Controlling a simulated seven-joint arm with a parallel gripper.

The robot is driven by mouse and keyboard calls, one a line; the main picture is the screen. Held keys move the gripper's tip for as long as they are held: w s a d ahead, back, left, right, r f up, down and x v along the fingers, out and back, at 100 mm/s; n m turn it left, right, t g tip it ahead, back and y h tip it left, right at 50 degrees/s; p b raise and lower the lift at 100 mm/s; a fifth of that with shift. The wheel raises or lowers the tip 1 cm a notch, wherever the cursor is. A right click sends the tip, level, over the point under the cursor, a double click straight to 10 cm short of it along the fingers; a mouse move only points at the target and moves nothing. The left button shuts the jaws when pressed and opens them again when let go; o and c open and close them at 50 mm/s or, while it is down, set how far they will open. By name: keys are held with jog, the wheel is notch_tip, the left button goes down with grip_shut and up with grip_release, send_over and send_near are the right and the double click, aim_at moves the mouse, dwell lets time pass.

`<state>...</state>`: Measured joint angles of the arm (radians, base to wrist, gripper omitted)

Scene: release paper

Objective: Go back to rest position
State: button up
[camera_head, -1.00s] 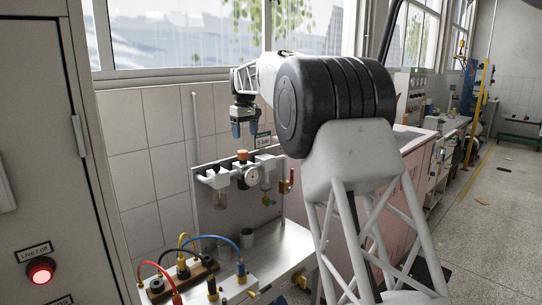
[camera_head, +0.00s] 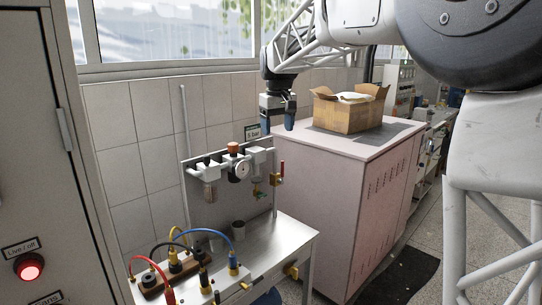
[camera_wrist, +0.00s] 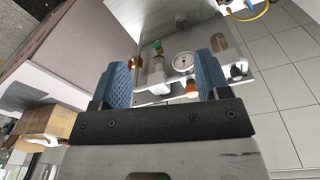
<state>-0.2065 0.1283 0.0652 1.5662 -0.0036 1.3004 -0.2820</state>
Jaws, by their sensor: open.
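My gripper (camera_head: 279,124) is in the air in the head view, to the right of and above the regulator panel, near the left edge of the pink cabinet. Its two blue fingers are apart and nothing is between them. In the wrist view my gripper (camera_wrist: 165,80) shows both blue fingers spread, with the panel beyond them. The panel carries a round gauge (camera_head: 242,168) with an orange knob (camera_head: 233,148) above it. The gauge also shows in the wrist view (camera_wrist: 183,62).
A pink cabinet (camera_head: 335,200) stands at the right, with an open cardboard box (camera_head: 349,112) on top. A grey cabinet (camera_head: 35,130) with a lit red button (camera_head: 30,268) stands at the left.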

jog(key=s+d+f+m, duration=0.15)
jog(key=s+d, duration=0.25)
jog(key=s, duration=0.5)
jog(key=s+d+f+m, duration=0.15)
jog(key=s+d, duration=0.25)
jog(key=s, duration=0.4)
jog(key=s+d+f, duration=0.3)
jog(key=s+d, duration=0.1)
jog(key=s, duration=0.5)
jog(key=s+d+f+m, duration=0.1)
jog(key=s+d+f, duration=0.1)
jog(key=s+f, duration=0.4)
jog(key=s+d+f+m+t, duration=0.1)
jog(key=s+f, duration=0.6)
jog(key=s, duration=0.9)
jog(key=shift+d+f+m+t, duration=0.3)
jog(key=shift+d+m, duration=0.1)
jog(key=shift+d, duration=0.4)
